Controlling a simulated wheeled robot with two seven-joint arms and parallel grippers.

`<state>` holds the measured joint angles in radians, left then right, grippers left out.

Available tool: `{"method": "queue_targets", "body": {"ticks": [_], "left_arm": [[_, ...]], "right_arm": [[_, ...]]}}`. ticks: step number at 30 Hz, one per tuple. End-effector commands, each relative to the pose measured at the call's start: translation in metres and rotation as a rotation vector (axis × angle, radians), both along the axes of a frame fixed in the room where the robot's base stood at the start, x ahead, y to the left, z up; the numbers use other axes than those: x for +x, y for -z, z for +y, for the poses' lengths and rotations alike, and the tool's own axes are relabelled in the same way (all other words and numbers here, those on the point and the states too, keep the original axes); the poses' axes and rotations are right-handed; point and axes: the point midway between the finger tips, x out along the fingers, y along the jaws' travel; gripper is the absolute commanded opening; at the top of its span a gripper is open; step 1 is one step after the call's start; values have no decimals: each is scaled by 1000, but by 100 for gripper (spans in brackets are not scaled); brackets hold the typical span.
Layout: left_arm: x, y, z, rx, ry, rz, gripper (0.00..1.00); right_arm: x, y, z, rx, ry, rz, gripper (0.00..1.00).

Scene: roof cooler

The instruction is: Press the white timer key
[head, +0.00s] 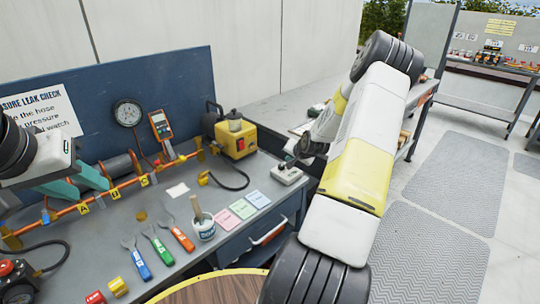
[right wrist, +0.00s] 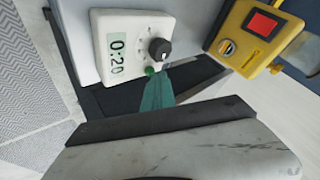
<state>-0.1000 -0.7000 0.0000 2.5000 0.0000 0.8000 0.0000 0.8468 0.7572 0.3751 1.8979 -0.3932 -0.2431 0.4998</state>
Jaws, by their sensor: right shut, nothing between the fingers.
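A yellow device (head: 236,136) with a red button stands left of the timer; it also shows in the right wrist view (right wrist: 258,35). Coloured cards (head: 243,208), a cup (head: 203,227) and several wrenches lie in front. An orange pipe (head: 120,186) runs along the bench.

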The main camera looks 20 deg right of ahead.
Motion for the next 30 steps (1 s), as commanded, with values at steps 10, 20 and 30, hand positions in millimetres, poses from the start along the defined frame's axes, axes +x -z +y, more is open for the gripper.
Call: {"method": "queue_targets", "body": {"ticks": [10, 20, 30], "left_arm": [[0, 0, 0, 0, 0, 0, 38], [0, 0, 0, 0, 0, 0, 38], [0, 0, 0, 0, 0, 0, 38]], "right_arm": [[-1, 4, 1, 2, 0, 3, 0], [-2, -3, 1, 2, -1, 5, 0], [-1, -13, 0, 0, 0, 0, 0]]}}
